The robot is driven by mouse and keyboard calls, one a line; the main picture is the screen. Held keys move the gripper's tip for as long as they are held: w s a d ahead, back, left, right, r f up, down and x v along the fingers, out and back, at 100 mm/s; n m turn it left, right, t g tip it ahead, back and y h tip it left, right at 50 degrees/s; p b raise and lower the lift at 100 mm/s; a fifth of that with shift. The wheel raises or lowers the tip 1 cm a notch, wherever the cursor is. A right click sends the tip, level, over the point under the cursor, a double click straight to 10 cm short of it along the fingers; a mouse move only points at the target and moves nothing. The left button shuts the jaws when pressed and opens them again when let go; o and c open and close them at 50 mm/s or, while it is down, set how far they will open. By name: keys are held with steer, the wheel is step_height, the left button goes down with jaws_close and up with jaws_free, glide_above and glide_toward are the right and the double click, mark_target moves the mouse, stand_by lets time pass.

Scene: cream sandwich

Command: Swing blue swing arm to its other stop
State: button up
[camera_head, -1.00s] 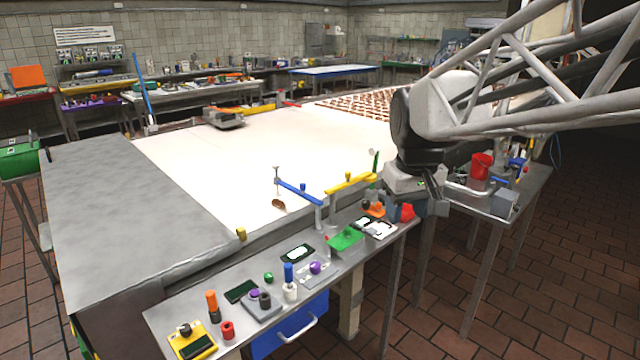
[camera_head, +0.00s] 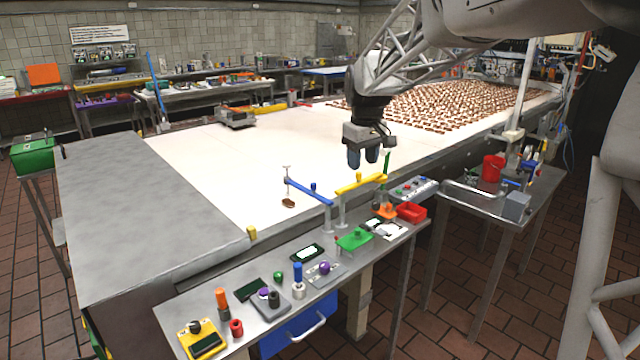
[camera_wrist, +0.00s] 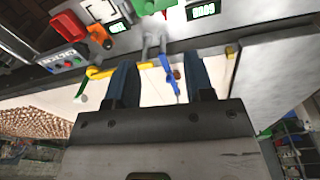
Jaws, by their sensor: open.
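The blue swing arm (camera_head: 309,193) is a flat bar on a grey post at the conveyor's near edge. It reaches back and left over the white belt, with a blue knob on top and a thin upright rod at its far end. It also shows in the wrist view (camera_wrist: 166,66), between my fingers in the picture. A yellow swing arm (camera_head: 358,184) stands on its own post just to the right. My gripper (camera_head: 363,158) has dark blue fingers, is open and empty, and hangs above and behind the yellow arm, apart from both arms.
A small brown piece (camera_head: 289,203) lies on the belt (camera_head: 240,160) by the blue arm's far end. A green upright handle (camera_head: 386,165) stands beside the yellow arm. The front bench (camera_head: 235,290) holds several knobs and displays. The belt's left part is mostly clear.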

steer(key=w+a+f+n, duration=0.1)
steer(key=w+a+f, duration=0.2)
steer(key=w, duration=0.4)
steer(key=w+a+f+n, duration=0.2)
steer(key=w+a+f, duration=0.1)
steer(key=w+a, duration=0.3)
steer(key=w+a+f+n+g, duration=0.1)
steer(key=w+a+f, duration=0.3)
steer(key=w, duration=0.5)
steer(key=shift+w+a, duration=0.15)
steer(key=shift+a, duration=0.4)
steer(key=shift+f, duration=0.15)
steer(key=shift+f, duration=3.8)
jaws_close()
